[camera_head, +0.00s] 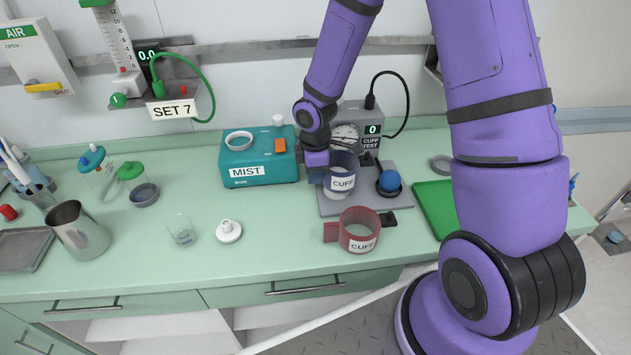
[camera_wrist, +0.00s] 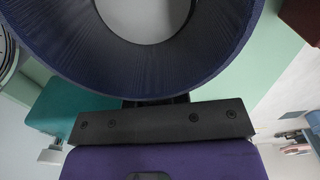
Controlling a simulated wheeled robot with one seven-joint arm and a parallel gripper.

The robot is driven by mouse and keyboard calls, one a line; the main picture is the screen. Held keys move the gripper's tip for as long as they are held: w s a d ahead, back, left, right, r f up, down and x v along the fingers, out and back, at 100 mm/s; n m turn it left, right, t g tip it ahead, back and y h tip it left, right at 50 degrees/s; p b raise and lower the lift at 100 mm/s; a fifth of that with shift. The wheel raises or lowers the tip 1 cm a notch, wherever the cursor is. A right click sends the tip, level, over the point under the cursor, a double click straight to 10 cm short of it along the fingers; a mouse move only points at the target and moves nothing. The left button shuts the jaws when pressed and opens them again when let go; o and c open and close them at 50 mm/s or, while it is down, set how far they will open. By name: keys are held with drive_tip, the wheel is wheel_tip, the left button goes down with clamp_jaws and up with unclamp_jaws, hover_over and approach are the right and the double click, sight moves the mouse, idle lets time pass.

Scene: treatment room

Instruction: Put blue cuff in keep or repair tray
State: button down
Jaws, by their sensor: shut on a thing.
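The blue cuff (camera_head: 341,184) is a dark blue ring with a white CUFF label, in front of the grey test unit. My gripper (camera_head: 322,174) reaches in from behind left and is shut on the cuff's side. In the wrist view the cuff (camera_wrist: 70,50) fills the top, against the dark gripper bar (camera_wrist: 160,122). Whether the cuff touches the grey base plate (camera_head: 335,207) is hard to tell. A green tray (camera_head: 433,201) lies right of the plate, empty in its visible part and partly hidden by my arm. I see no keep or repair label.
A red cuff (camera_head: 356,228) stands in front of the plate. The teal MIST box (camera_head: 262,160) is close left of my gripper. A grey tray (camera_head: 22,250) lies far left.

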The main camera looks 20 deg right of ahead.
wheel_tip(320, 180, up, 14)
drive_tip(key=shift+d, duration=0.2)
idle(1.4)
